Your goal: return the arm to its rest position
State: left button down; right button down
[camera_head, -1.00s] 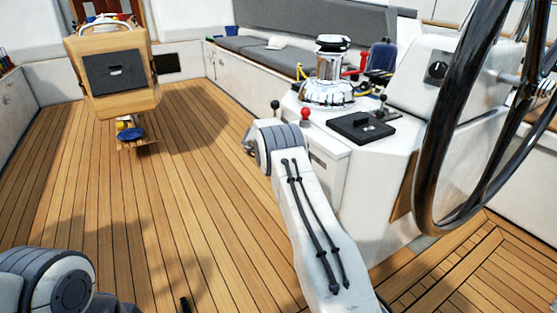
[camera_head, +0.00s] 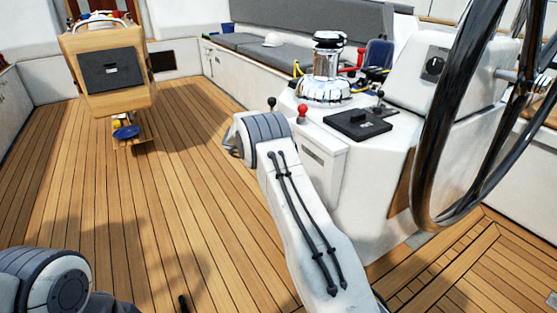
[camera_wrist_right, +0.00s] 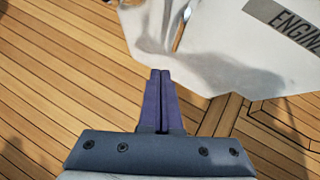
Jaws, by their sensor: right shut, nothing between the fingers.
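My right arm (camera_head: 300,215) reaches up from the bottom of the head view, its grey joint beside the white console; its gripper is hidden there. In the right wrist view my right gripper (camera_wrist_right: 161,74) is shut, its two dark fingers together with nothing between them. The fingertips show over the teak deck, just below the edge of the white console panel (camera_wrist_right: 215,40). My left arm's grey joint (camera_head: 62,282) shows at the bottom left of the head view. My left gripper is not in view.
A large dark steering wheel (camera_head: 437,150) stands at right. A wooden table (camera_head: 110,72) stands at far left. The teak deck (camera_head: 150,215) between is clear.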

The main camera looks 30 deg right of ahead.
jog(key=s+a+r+n+t+y+p, duration=0.2)
jog(key=a+r+n+t+y, duration=0.35)
jog(key=a+r+n, duration=1.35)
jog(key=s+a+f+n+g+y, duration=0.1)
jog(key=s+a+f+n+y, duration=0.2)
jog(key=s+n, duration=0.7)
jog(key=s+a+f+n+g, duration=0.25)
jog(key=s+f+n, duration=0.25)
jog(key=s+n, duration=0.5)
jog(key=s+f+n+g, duration=0.3)
jog(key=s+n, duration=0.7)
jog(key=s, duration=0.1)
jog(key=s+a+r+n+g, duration=0.1)
jog(key=s+a+r+n, duration=0.25)
jog(key=s+a, duration=0.35)
jog(key=s+a+r+n+g, duration=0.1)
jog(key=s+a+r+n, duration=0.1)
jog(key=s+a+n, duration=0.35)
notch_tip(320, 180, up, 30)
jog(key=s+a+m+p, duration=0.1)
jog(key=s+p, duration=0.1)
jog(key=p, duration=2.7)
jog(key=shift+a+y+p, duration=0.3)
jog(key=shift+y, duration=0.05)
